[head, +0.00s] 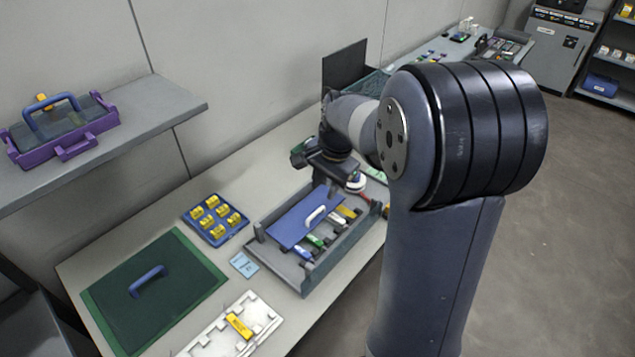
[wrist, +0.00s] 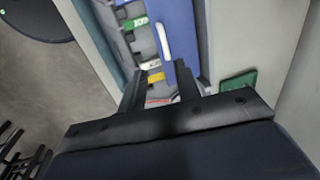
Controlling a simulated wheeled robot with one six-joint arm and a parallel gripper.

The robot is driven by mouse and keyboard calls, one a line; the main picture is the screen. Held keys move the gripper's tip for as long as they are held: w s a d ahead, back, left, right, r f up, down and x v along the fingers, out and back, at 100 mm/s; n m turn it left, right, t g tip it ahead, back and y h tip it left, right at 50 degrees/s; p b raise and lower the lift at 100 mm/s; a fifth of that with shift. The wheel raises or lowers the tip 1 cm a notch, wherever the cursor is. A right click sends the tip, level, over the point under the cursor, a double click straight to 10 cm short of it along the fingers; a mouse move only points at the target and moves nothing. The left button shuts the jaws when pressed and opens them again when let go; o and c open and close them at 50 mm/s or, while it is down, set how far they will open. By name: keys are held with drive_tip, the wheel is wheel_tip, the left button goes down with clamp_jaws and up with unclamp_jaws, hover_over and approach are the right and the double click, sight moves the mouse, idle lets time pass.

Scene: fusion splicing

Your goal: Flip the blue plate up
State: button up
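The blue plate (head: 299,220) with a white handle (head: 315,216) lies over the left part of a grey tray on the table. In the wrist view the blue plate (wrist: 182,32) is at the top, with its white handle (wrist: 162,41) along its left side. In the head view the fingertips are hard to make out. I cannot tell whether a finger touches the plate.
The grey tray (head: 318,282) holds several coloured pieces to the right of the plate. A dark upright panel (head: 344,66) stands behind.

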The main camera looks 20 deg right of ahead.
sight(316, 212)
drive_tip(key=w+f, duration=0.1)
drive_tip(key=f, duration=0.2)
drive_tip(key=w+f, duration=0.1)
drive_tip(key=f, duration=0.3)
drive_tip(key=a+f, duration=0.1)
drive_tip(key=f, duration=0.2)
drive_tip(key=shift+w+f, duration=0.35)
drive_tip(key=shift+w, duration=0.05)
clamp_jaws()
